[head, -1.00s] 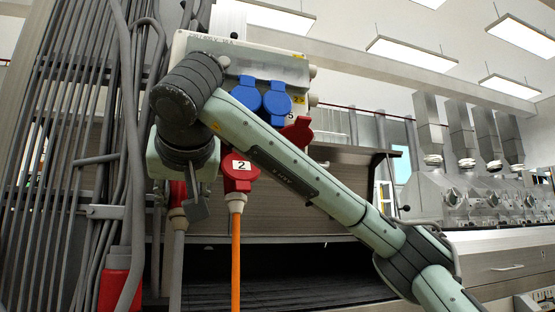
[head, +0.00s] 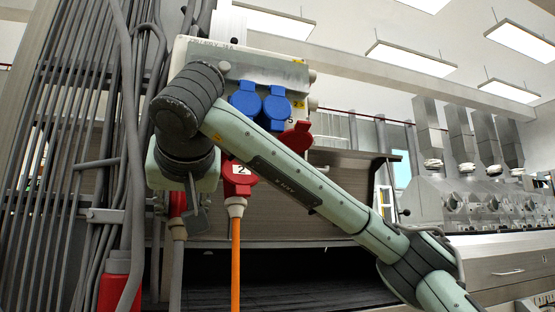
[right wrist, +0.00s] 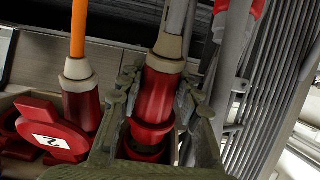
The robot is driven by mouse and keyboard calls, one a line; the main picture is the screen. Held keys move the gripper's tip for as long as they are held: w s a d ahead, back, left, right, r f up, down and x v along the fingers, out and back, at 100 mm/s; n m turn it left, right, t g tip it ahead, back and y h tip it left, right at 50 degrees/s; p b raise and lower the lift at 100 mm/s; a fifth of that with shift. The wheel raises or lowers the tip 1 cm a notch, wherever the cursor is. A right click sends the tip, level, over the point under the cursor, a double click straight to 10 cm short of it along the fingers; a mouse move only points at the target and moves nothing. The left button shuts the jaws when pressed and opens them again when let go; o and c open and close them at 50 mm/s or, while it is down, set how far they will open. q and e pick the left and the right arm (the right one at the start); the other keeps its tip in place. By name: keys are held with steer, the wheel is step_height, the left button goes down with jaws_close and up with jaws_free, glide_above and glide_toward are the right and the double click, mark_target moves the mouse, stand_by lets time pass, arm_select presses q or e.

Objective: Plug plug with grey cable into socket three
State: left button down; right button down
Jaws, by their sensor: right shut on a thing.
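The red plug with the grey cable (right wrist: 163,92) is between the fingers of my right gripper (right wrist: 158,112), which is shut on it. Its grey cable (head: 177,275) hangs down in the head view, where the gripper (head: 193,208) partly covers the plug. In the right wrist view, a red ring shows at the plug's front end; I cannot tell whether it belongs to the plug or a socket. No label for socket three is readable. My left gripper is not in view.
A grey socket box (head: 240,62) carries blue sockets (head: 277,108) and a raised red lid (head: 297,137). A red plug with an orange cable (right wrist: 80,100) sits beside the lid marked 2 (right wrist: 55,143). Grey pipes (head: 70,150) and another red part (head: 118,265) stand at left.

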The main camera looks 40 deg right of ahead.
mark_target(180, 227)
steer(key=shift+s+a+f+b, duration=0.1)
steer(key=shift+s+f+b, duration=0.2)
steer(key=shift+f+b, duration=0.4)
steer(key=shift+s+a+f+b, duration=0.1)
steer(key=shift+s+f+b, duration=0.25)
steer(key=shift+f, duration=0.55)
steer(key=shift+s+a+b, duration=0.1)
steer(key=shift+s+a, duration=0.2)
steer(key=shift+s, duration=0.75)
steer(key=shift+s+a+b, duration=0.15)
steer(key=shift+s+a, duration=0.15)
steer(key=shift+s, duration=0.7)
steer(key=shift+s+a+b, duration=0.1)
steer(key=shift+s+a, duration=0.2)
steer(key=shift+s, duration=0.75)
